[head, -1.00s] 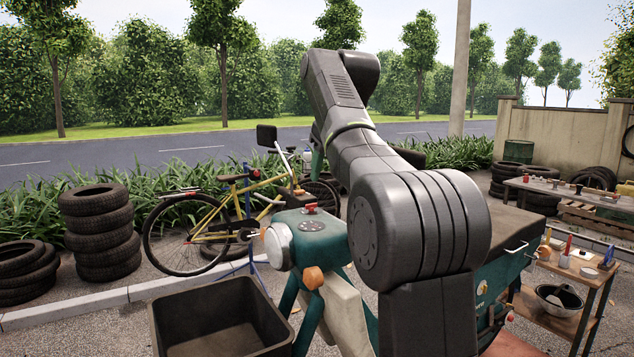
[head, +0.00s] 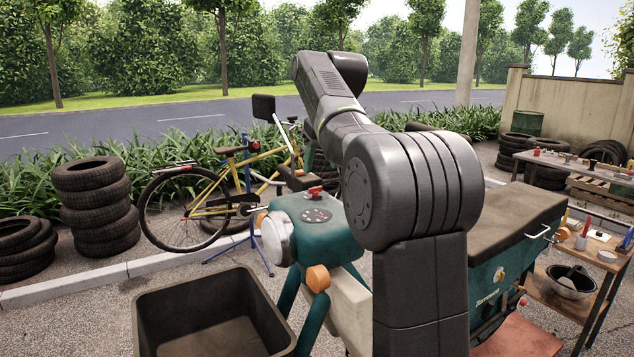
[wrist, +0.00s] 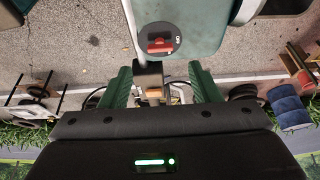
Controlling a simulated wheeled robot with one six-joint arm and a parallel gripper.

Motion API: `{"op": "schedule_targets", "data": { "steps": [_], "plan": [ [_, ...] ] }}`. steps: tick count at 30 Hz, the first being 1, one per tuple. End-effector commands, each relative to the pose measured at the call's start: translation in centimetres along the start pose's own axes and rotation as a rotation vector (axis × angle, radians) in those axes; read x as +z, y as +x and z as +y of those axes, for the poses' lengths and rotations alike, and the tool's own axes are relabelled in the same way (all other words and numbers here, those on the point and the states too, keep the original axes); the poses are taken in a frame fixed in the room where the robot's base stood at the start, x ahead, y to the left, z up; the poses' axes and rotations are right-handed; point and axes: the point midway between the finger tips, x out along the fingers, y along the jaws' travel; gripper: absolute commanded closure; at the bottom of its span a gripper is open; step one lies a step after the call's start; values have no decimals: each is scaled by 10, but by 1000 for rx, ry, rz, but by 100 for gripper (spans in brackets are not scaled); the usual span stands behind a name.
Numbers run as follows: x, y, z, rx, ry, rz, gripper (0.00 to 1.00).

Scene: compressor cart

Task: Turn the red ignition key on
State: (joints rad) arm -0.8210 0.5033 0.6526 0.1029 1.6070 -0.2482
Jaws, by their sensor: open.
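The red ignition key (head: 315,191) stands on a dark round plate (head: 317,215) on top of the teal compressor housing (head: 345,238). In the wrist view the red key (wrist: 160,45) lies across its dark plate, beside sideways lettering that reads OFF. My gripper (wrist: 163,84) is open, with its two green fingers apart. In the picture the fingers are just below the key, and the key is not between them. A grey block with an orange patch (wrist: 152,82) shows between the fingers. In the head view my gripper is mostly hidden behind my arm.
A black open bin (head: 210,290) stands in front of the cart. A yellow bicycle (head: 220,200) and stacked tires (head: 95,205) are behind at left. A brown-topped teal box (head: 510,215) and a small wooden table (head: 590,250) lie to the right. A dark square on a stalk (head: 263,107) rises beyond the housing.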

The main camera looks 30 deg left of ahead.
Motion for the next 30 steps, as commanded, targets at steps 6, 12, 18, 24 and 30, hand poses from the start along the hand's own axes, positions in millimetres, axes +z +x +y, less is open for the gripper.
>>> {"op": "schedule_targets", "data": {
  "steps": [6, 12, 18, 24, 30],
  "plan": [
    [0, 40, 0, 0, -1, -1, 44],
    [0, 60, 0, 0, -1, -1, 44],
    [0, 65, 0, 0, 0, 2, 44],
    [0, 64, 0, 0, 0, 2, 53],
    [0, 64, 0, 0, 0, 1, 88]
  ]
}}
